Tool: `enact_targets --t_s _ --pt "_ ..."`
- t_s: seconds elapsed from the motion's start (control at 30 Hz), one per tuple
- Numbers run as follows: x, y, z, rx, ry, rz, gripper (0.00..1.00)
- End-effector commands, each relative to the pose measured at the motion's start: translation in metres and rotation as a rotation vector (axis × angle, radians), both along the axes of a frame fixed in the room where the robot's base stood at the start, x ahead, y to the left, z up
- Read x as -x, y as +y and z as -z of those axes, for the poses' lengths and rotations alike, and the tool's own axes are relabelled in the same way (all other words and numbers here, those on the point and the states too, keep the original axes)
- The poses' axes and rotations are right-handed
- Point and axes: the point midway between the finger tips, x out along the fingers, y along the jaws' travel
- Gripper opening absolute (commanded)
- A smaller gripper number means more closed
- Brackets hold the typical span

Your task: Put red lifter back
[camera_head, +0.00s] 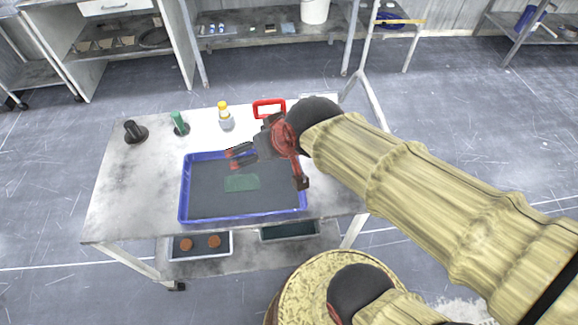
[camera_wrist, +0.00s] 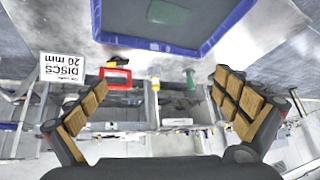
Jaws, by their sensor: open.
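A red, open frame-shaped piece (camera_head: 268,108) is at the back edge of the white table (camera_head: 125,200); I take it for the red lifter, though its lower part is partly hidden by my gripper. It also shows in the wrist view (camera_wrist: 116,86), beside a white card reading "DISCS 20 mm" (camera_wrist: 62,68). My gripper (camera_head: 239,157) is open and empty above the back part of the blue-rimmed tray (camera_head: 181,190), in front of the red piece and apart from it. In the wrist view my gripper's fingers (camera_wrist: 160,84) are spread wide with nothing held between them.
A dark green flat patch (camera_head: 241,183) lies in the tray. A black knobbed piece (camera_head: 135,131), a green upright piece (camera_head: 180,123) and a yellow-capped bottle (camera_head: 225,117) stand along the back. The table's left front is bare. Bins (camera_head: 200,246) sit underneath.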

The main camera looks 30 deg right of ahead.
Motion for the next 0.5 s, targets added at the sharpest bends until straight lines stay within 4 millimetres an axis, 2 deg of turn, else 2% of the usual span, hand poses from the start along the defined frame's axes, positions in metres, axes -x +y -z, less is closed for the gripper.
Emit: enact_targets --t_s 0.03,0.1,0.2,0.33,0.5 --pt "0.022 -0.003 -0.009 0.016 0.028 -0.007 1.0" --pt "0.049 -0.007 -0.014 0.038 0.076 -0.012 1.0" --pt "0.077 -0.013 -0.018 0.061 0.124 -0.012 1.0" --pt "0.093 -0.016 -0.02 0.075 0.155 -0.008 1.0" --pt "0.094 -0.017 -0.019 0.076 0.159 -0.008 1.0"
